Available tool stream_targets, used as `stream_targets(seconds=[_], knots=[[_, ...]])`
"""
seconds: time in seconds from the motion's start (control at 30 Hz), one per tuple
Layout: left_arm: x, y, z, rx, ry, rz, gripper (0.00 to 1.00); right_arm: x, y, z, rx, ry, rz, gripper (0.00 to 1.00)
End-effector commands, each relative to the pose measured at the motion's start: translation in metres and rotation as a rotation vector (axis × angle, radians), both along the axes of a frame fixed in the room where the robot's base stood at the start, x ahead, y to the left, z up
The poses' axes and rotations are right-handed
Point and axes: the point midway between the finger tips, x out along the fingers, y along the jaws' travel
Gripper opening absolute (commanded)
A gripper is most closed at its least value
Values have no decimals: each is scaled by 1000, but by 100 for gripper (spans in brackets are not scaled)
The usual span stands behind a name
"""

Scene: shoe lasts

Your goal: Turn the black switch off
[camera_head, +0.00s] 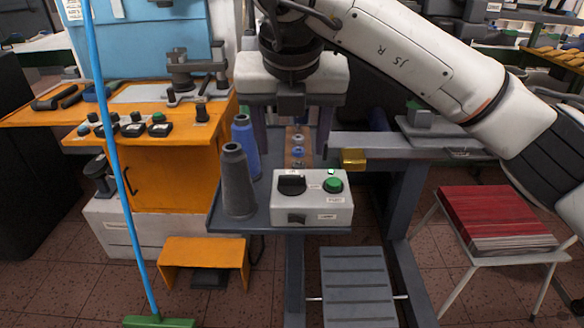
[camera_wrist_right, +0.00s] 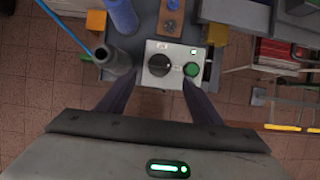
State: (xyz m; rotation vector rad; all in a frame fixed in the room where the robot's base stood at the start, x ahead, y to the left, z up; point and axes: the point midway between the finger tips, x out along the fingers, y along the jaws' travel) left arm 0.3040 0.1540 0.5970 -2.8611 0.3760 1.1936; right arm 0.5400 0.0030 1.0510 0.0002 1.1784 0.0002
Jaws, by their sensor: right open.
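A light grey control box (camera_head: 312,207) sits on the front of a dark blue-grey table. On its top is a round black switch (camera_head: 292,185), with a green button (camera_head: 333,185) to its right. A smaller black rocker (camera_head: 297,218) is on its front face. My right gripper (camera_head: 292,150) points down, open and empty, above and behind the box. In the right wrist view the black switch (camera_wrist_right: 159,65) shows between the two fingers (camera_wrist_right: 157,88), just beyond their tips, not visibly touched. The green button (camera_wrist_right: 191,69) is near the right fingertip. My left gripper is out of view.
A dark grey cone (camera_head: 236,183) and a blue cone (camera_head: 244,148) stand left of the box. An orange workbench (camera_head: 165,165) is further left, with a blue pole (camera_head: 108,150) before it. A stool with red sheets (camera_head: 492,215) is at right.

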Motion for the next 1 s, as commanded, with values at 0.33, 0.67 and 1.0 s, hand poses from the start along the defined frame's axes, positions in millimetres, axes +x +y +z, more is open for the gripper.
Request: stream_targets(seconds=[0.33, 0.67, 1.0], knots=[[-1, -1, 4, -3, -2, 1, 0, 21, -1, -53, -3, 4, -2, 59], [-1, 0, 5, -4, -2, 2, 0, 36, 0, -89, -1, 1, 1, 59], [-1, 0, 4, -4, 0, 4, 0, 38, 0, -92, 0, 0, 1, 56]])
